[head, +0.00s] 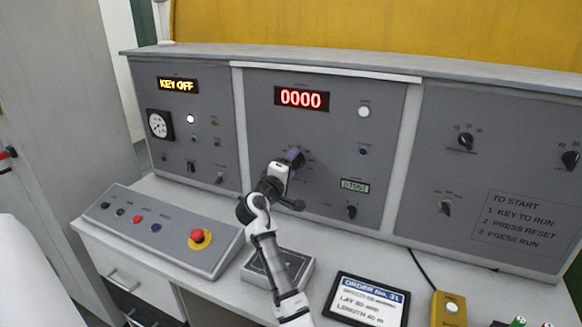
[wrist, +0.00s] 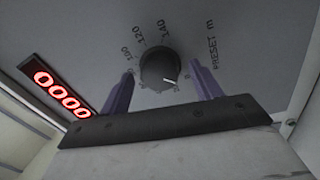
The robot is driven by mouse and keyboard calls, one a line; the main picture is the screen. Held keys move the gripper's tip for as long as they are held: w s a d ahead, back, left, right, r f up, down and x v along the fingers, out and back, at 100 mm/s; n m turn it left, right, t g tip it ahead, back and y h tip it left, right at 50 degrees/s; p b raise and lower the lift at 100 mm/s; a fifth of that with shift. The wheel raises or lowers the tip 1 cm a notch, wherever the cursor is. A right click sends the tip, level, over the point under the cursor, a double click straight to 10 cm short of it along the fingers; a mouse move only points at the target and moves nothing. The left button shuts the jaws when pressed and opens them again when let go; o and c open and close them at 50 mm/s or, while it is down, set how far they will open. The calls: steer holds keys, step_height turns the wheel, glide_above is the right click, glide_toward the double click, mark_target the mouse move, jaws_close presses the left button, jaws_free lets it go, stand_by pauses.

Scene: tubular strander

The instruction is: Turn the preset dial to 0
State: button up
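The preset dial (wrist: 158,66) is a round black knob on the grey middle panel, beside the lettering "PRESET m". A white mark shows at its lower right in the wrist view. Labels 100, 120 and 140 are legible around its left and top; other numbers are too small or hidden. My gripper (wrist: 162,84) is open, with one purple finger on each side of the knob and a small gap visible on both sides. In the head view my gripper (head: 292,158) is at the middle panel and hides the dial.
A red display (head: 301,98) reads 0000. A small knob (head: 351,211) and a grey readout (head: 355,185) lie right of my gripper. A sloped button box (head: 160,228) with a red emergency button (head: 198,236) stands at left.

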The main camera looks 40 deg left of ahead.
steer(key=b+v, duration=0.4)
steer(key=v, duration=0.9)
steer(key=shift+s, duration=0.4)
steer(key=shift+d, duration=0.1)
